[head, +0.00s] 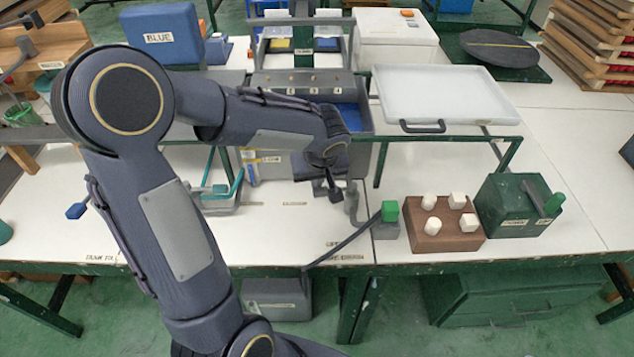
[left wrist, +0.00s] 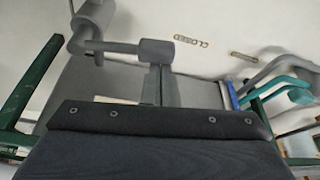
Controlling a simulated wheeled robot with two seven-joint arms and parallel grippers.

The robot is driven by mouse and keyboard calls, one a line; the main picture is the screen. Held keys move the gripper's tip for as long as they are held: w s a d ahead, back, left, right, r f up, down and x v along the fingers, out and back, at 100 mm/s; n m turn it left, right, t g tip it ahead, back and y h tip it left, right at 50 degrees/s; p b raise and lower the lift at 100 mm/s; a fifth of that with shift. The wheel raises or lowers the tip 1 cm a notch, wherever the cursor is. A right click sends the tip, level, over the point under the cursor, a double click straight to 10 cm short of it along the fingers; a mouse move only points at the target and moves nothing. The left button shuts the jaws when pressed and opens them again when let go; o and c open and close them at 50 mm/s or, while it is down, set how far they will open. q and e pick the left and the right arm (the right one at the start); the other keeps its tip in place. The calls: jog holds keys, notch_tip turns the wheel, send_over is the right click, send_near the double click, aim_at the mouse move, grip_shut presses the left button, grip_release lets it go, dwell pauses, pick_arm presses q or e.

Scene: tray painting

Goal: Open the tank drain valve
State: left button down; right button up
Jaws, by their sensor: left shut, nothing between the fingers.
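The tank (head: 357,150) is a grey bin with a blue inside, behind my left forearm in the head view. A grey valve post (head: 351,200) stands at its front. In the left wrist view the valve lever (left wrist: 110,46) runs sideways from a round grey hub to a short cylindrical knob (left wrist: 157,51). A label reading CLOSED (left wrist: 190,40) lies just right of the knob; another label (left wrist: 243,57), too small to read, lies farther right. My left gripper (head: 326,187) is shut and empty, its fingertips (left wrist: 160,72) right at the knob. I cannot tell whether they touch it.
A teal-handled tool (head: 222,190) lies left of the tank. Right of the valve are a green button on a grey box (head: 389,212), a brown block with white pegs (head: 440,238) and a green box with a lever (head: 508,210). A white tray (head: 445,95) stands behind.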

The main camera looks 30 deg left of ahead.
pick_arm(q)
jog(key=shift+s+d+f+n+b, duration=0.4)
jog(key=shift+n+b, duration=0.2)
jog(key=shift+b, duration=0.5)
jog(key=shift+s+d+r+n+g+b, duration=0.2)
jog(key=shift+s+n+g+b, duration=0.15)
jog(key=shift+n+b, duration=0.25)
jog(key=shift+s+d+r+b, duration=0.1)
jog(key=shift+s+d+b, duration=0.2)
jog(key=shift+b, duration=0.15)
pick_arm(e)
jog(key=shift+f, duration=2.7)
pick_arm(q)
notch_tip(320, 180, up, 10)
send_over(318, 192)
jog(key=shift+a+f+p, duration=0.1)
jog(key=shift+f+p, duration=0.1)
jog(key=shift+p, duration=0.25)
pick_arm(e)
jog(key=shift+w+a+r, duration=0.4)
jog(key=shift+r, duration=0.05)
